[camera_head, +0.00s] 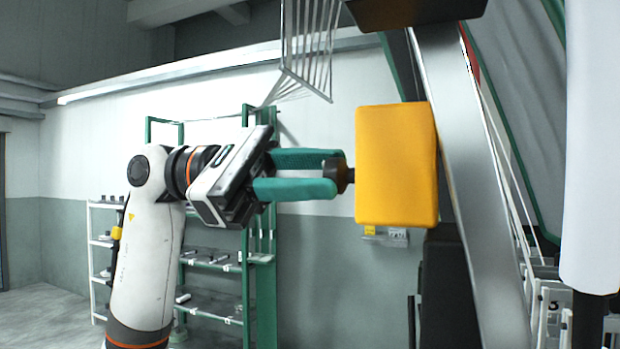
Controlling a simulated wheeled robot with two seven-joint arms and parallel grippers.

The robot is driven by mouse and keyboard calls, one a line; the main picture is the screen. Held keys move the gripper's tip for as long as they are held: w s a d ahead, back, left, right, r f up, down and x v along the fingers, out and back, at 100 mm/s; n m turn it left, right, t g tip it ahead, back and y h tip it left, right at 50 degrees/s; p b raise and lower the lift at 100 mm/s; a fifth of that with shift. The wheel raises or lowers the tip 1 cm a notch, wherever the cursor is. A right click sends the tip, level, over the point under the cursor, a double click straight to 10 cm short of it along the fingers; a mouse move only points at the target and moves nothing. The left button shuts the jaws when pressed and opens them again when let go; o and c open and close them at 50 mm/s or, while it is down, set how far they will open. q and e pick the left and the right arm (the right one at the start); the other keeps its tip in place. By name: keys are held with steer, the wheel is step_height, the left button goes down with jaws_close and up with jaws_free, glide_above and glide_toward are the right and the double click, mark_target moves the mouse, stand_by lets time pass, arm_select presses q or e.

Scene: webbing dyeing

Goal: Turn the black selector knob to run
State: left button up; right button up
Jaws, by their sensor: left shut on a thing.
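The black selector knob (348,176) sticks out from the left side of a yellow box (397,165). My left gripper (336,174) reaches in from the left with its two teal fingers, one above the other. Its fingertips are at the knob and shut on it. The fingers hide part of the knob, and I cannot read its setting. My right gripper is not in view.
A slanted metal beam (470,180) stands just right of the yellow box. A wire rack (311,45) hangs above. Shelves (215,262) with small items stand behind my left arm. Open room lies below the gripper.

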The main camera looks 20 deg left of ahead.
arm_select(q)
steer(key=shift+m, duration=0.4)
steer(key=o, duration=1)
steer(key=shift+c, duration=0.2)
steer(key=a+b, duration=0.3)
steer(key=a, duration=0.9)
steer(key=shift+w, duration=0.2)
